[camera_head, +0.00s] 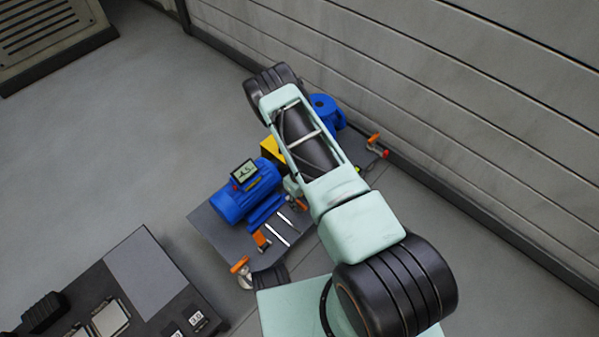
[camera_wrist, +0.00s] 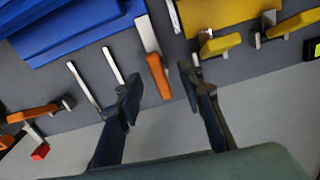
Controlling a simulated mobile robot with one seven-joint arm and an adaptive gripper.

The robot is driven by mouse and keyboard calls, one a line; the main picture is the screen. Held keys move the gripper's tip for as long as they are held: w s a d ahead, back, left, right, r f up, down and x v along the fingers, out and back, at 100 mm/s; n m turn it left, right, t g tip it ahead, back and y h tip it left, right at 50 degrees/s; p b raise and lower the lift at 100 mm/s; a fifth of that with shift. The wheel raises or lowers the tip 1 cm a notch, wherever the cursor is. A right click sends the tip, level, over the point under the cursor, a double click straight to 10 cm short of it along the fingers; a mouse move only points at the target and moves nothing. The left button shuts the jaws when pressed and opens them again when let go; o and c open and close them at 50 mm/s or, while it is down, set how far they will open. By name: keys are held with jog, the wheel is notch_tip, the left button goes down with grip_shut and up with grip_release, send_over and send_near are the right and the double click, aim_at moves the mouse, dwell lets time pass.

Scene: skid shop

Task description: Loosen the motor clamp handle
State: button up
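In the wrist view an orange handle (camera_wrist: 158,76) on a pale metal strip lies beside the blue motor (camera_wrist: 75,30). My gripper (camera_wrist: 160,88) is open, with its two dark fingertips apart on either side of this handle and a gap to it on both sides. I cannot tell their height above it. In the head view the blue motor (camera_head: 243,195) sits on the grey skid plate (camera_head: 215,235) with a small display on top. Orange handles show at the plate's front (camera_head: 262,241) and near the motor's right end (camera_head: 301,204). My arm hides my gripper there.
Yellow handles (camera_wrist: 220,44) and a yellow guard (camera_wrist: 215,12) are at the right. Two pale rods (camera_wrist: 84,84) stand left of the handle. A wall (camera_head: 470,110) runs behind the skid.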

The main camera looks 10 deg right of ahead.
notch_tip(320, 180, up, 7)
jog(key=p, duration=0.4)
jog(key=shift+f, duration=0.2)
